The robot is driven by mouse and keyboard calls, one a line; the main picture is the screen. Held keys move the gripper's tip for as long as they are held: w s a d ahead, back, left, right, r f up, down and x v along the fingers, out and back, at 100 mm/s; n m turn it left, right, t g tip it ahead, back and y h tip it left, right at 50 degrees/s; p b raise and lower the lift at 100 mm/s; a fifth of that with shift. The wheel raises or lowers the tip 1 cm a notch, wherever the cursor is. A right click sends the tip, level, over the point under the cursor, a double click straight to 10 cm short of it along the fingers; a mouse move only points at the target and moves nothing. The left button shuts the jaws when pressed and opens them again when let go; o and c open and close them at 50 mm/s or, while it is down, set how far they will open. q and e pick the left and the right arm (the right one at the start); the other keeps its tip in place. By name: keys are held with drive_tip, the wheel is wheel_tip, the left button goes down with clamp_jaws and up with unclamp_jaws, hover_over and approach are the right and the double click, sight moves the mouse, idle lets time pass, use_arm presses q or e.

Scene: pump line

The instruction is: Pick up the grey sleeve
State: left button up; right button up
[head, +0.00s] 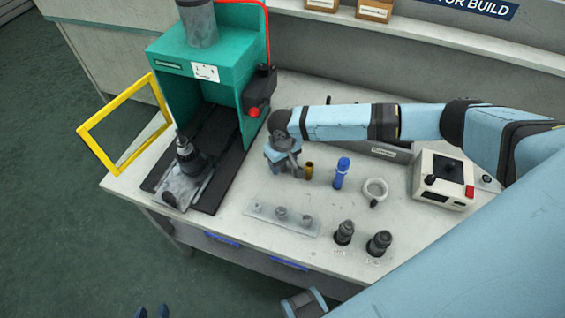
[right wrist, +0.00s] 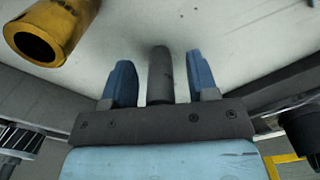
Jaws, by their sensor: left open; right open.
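The grey sleeve (right wrist: 160,75) is a plain dark grey cylinder in the right wrist view. It stands between the two blue fingers of my right gripper (right wrist: 160,84), with a visible gap on each side. The fingers are open and not closed on it. In the head view my right gripper (head: 284,163) is low over the table, left of the brass sleeve (head: 309,171), and the grey sleeve is hidden there.
The brass sleeve (right wrist: 45,30) is close by in the right wrist view. A blue bottle-like part (head: 342,172), a pale ring (head: 374,191), a pegged strip (head: 268,221) and two dark fittings (head: 344,232) surround the area. The green press (head: 207,62) stands left.

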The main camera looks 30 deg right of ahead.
drive_tip(key=c, duration=0.8)
drive_tip(key=shift+c, duration=0.2)
drive_tip(key=shift+r, duration=0.15)
